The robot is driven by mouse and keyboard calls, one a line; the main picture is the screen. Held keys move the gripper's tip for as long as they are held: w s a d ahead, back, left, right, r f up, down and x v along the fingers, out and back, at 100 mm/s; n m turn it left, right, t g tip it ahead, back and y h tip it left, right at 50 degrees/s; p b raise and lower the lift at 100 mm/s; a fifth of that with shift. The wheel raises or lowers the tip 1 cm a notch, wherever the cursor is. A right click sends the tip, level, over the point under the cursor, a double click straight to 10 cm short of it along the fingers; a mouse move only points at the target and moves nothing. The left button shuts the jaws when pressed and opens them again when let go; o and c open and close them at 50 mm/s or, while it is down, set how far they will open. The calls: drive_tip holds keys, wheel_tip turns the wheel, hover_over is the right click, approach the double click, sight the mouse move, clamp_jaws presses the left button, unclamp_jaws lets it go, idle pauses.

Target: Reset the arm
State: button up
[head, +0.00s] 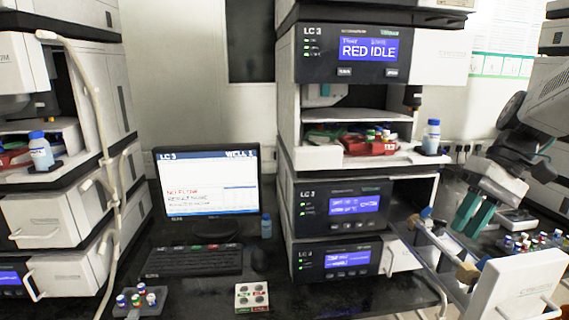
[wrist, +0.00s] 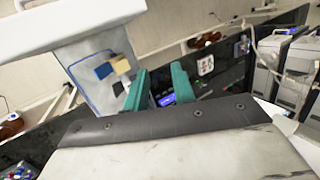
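My gripper (head: 472,216) is at the right of the head view, on my white arm, with its two teal fingers pointing down. In the wrist view my gripper (wrist: 160,88) shows its teal fingers apart, with a clear gap and nothing held between them. It hangs to the right of the middle LC 3 stack (head: 340,212), near an open white door (head: 518,290) with a brass-coloured fitting. I cannot tell whether the fingers touch anything.
The middle stack's top display (head: 369,48) reads "RED IDLE". A monitor (head: 208,182) and keyboard (head: 194,262) stand left of it. A blue-capped bottle (head: 432,138) stands on the stack's shelf. A vial rack (head: 139,301) is at the front left.

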drive_tip(key=s+a+f+t+h, duration=0.3)
drive_tip(key=s+a, duration=0.8)
drive_tip(key=s, duration=0.4)
drive_tip(key=f+h, duration=0.1)
drive_tip(key=h, duration=0.1)
drive_tip(key=shift+h, duration=0.3)
